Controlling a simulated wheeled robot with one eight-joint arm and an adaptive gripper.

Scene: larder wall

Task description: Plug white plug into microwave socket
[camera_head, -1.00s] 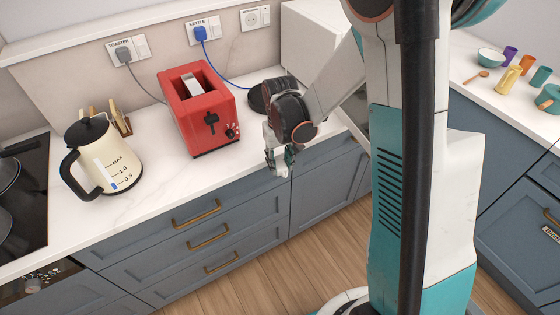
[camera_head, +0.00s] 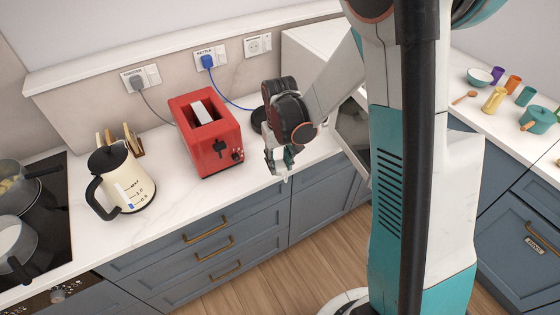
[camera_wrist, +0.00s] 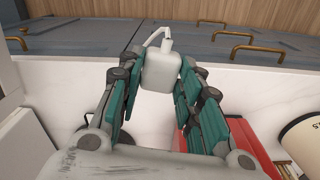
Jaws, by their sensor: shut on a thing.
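My gripper (camera_head: 279,164) is shut on the white plug (camera_wrist: 161,72). In the wrist view the plug sits between the teal finger pads, with its white cord curving from its top. In the head view the plug is small and partly hidden by the fingers. The gripper is above the front part of the counter, right of the red toaster. The microwave socket (camera_head: 258,45) is the rightmost one on the wall. It is empty and well apart from the gripper.
The grey toaster plug (camera_head: 136,84) and the blue kettle plug (camera_head: 208,61) fill the other sockets. The red toaster (camera_head: 207,135) and cream kettle (camera_head: 124,180) stand left of the gripper. A white box-shaped appliance (camera_head: 312,45) stands right of the microwave socket, partly behind my arm.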

